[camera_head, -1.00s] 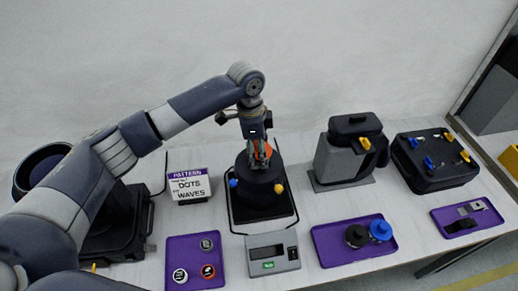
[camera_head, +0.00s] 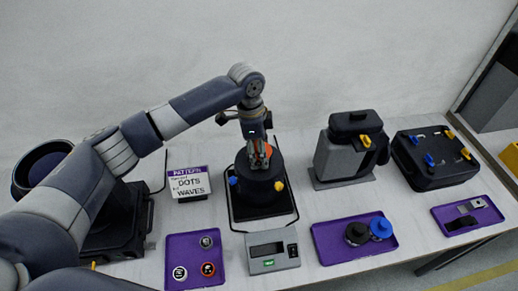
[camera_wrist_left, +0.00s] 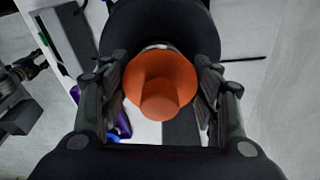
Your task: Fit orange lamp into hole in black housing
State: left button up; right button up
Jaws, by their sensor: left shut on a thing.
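My left gripper (camera_head: 259,160) points down over the black housing (camera_head: 258,193), a round can with a blue and a yellow knob on its sides. It is shut on the orange lamp (camera_head: 269,150), which shows between the fingers. In the left wrist view, the flared orange lamp (camera_wrist_left: 160,82) sits between the two fingers (camera_wrist_left: 160,95), and the dark rim of the housing (camera_wrist_left: 125,22) lies behind it. The lamp's lower end and the housing's hole are mostly hidden, so I cannot tell how far in the lamp is.
A sign (camera_head: 188,184) and a purple tray with round badges (camera_head: 170,249) are left of the housing. A grey box with a display (camera_head: 288,263) stands in front. Right are another purple tray (camera_head: 327,243), a grey-black unit (camera_head: 335,160) and a black case (camera_head: 410,178).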

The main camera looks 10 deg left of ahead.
pick_arm(q)
jog(key=shift+f, duration=0.65)
jog(key=o, duration=1.3)
jog(key=shift+c, duration=0.2)
jog(key=shift+f, duration=0.1)
notch_tip(320, 180, up, 12)
jog(key=a, duration=0.1)
jog(key=shift+s+a, duration=0.15)
jog(key=shift+a, duration=0.05)
